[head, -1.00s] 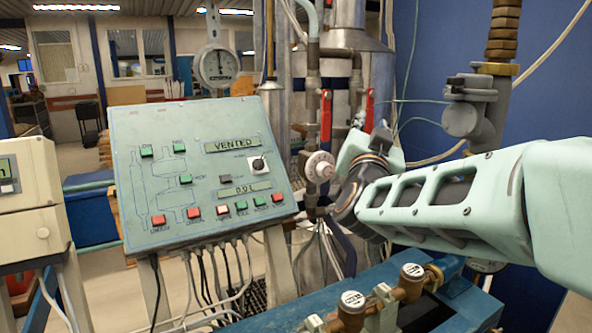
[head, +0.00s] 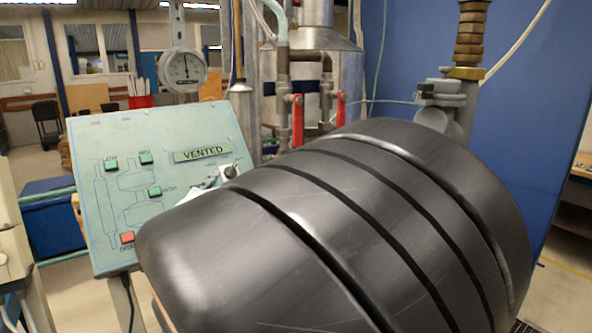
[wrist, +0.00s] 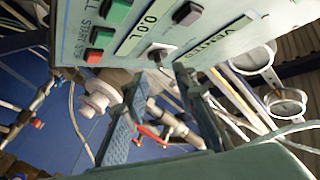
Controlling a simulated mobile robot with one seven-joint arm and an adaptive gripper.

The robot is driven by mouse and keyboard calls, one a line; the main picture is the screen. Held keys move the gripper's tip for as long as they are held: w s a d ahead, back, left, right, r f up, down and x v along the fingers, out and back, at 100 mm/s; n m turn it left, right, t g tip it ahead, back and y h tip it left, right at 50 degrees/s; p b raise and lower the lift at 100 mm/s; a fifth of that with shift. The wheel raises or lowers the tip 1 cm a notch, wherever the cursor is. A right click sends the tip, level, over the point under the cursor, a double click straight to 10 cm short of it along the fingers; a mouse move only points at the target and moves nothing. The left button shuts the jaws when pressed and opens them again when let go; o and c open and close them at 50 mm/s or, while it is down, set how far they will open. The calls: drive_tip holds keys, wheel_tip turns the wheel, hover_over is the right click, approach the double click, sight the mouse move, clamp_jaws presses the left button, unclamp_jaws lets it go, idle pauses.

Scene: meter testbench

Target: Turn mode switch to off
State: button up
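The mode switch is a small dark knob on a white plate on the sloped pale-green panel (head: 85,165). In the wrist view the knob (wrist: 157,54) lies just beyond and between my two fingertips. My gripper (wrist: 163,78) is open, its fingers apart with nothing held. I cannot tell whether a finger touches the knob. In the head view the switch (head: 231,172) shows only in part, beside my arm. The switch's labels and exact setting are not readable. The display above the switch (head: 202,153) reads VENTED.
Green buttons (head: 154,191) and a red button (head: 127,238) sit on the panel's left part. My arm hides the panel's lower right in the head view. A round gauge (head: 183,69) and red-handled valves (head: 297,118) stand behind. A second display (wrist: 143,30) is near the switch.

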sight(232, 171)
drive_tip(key=shift+w+r+p, duration=0.1)
drive_tip(key=shift+w+p, duration=0.2)
drive_tip(key=shift+w, duration=2.85)
drive_tip(key=shift+c, duration=0.5)
clamp_jaws()
